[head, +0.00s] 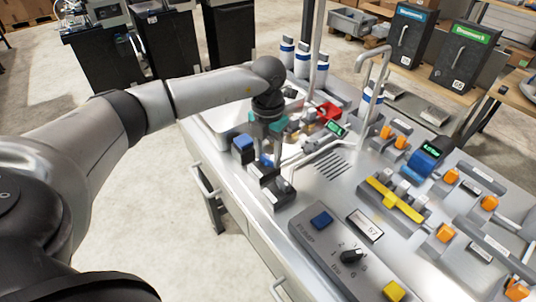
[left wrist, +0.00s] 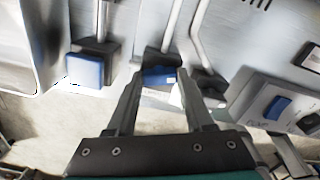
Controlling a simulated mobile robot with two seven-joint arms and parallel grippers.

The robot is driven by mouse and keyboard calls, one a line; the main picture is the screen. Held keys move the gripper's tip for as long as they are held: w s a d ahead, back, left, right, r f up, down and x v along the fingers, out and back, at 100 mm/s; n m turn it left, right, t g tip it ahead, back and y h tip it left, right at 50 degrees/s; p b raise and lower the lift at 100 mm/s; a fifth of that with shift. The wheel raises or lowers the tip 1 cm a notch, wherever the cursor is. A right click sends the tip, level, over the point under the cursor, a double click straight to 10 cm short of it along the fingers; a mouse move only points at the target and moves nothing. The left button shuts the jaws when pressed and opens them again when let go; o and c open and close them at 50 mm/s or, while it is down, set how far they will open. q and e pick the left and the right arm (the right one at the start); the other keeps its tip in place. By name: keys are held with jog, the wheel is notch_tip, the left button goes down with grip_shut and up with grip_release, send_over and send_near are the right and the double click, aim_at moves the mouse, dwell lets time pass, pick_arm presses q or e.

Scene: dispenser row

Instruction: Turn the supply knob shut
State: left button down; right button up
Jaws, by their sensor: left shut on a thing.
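My left gripper (head: 265,150) points down over the left edge of the steel counter. In the left wrist view its two fingers (left wrist: 158,82) stand on either side of a blue block (left wrist: 160,75) on a dark base, and are shut on it. A white piece shows just below the block. The same blue block (head: 267,160) is partly hidden by the fingers in the head view. A black dial knob (head: 351,256) with numbers around it sits on a grey panel, apart from the gripper. No readable label tells which part is the supply knob.
Another blue block (head: 243,143) stands beside the gripper, and a dark holder (head: 278,191) is in front. A blue button (head: 321,220) and yellow button (head: 394,291) are on the panel.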

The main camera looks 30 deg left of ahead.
aim_at(268, 157)
pick_arm(q)
jog(key=shift+m+b, duration=0.3)
jog(key=shift+m, duration=1.7)
jog(key=shift+c, duration=1.4)
grip_release()
notch_tip(268, 157, up, 15)
jog(key=shift+r+p, duration=0.15)
jog(key=shift+p, duration=0.3)
